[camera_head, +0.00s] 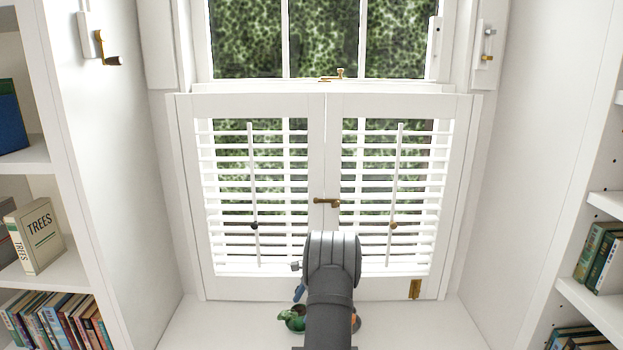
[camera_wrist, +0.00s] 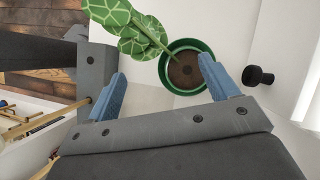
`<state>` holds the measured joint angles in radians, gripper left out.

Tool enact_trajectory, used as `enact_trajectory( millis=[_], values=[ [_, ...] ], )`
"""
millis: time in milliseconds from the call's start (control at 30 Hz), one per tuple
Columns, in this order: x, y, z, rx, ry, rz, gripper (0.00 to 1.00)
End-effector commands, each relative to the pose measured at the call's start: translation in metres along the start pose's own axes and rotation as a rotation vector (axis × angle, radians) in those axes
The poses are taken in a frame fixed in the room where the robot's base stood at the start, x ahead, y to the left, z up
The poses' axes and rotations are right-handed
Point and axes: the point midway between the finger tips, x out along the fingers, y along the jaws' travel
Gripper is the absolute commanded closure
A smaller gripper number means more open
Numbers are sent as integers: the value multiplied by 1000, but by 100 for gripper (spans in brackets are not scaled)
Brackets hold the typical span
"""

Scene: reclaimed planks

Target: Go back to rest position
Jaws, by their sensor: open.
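My gripper (camera_wrist: 160,82) is open in the wrist view, with its two blue fingers spread and nothing held between them. Beyond the fingertips is a green pot (camera_wrist: 165,68) of dark soil with a broad-leaved plant (camera_wrist: 138,30). The right fingertip overlaps the pot's rim in the picture; I cannot tell whether they touch. In the head view my arm reaches toward the shutters and hides most of the gripper; one blue finger (camera_head: 299,292) shows. Part of a green thing (camera_head: 292,318) shows beside the arm on the white sill.
White louvred shutters (camera_head: 255,200) stand closed below the window, with a brass latch (camera_head: 327,202) between them. Bookshelves (camera_head: 45,165) flank the alcove on the left and right (camera_head: 590,290). A black knob (camera_wrist: 258,76) is right of the pot.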

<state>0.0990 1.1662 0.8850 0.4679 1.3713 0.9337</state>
Motion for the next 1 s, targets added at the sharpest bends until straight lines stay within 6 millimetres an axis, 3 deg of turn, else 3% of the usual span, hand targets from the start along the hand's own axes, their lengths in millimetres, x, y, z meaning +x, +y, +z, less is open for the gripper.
enact_trajectory(
  millis=[300, 867, 1000],
  values=[
    [-2, 3, 1, -139, -1, 80, 20],
    [-2, 4, 1, -156, 4, 85, 22],
    [0, 5, 5, -272, 48, 109, 22]
  ],
)
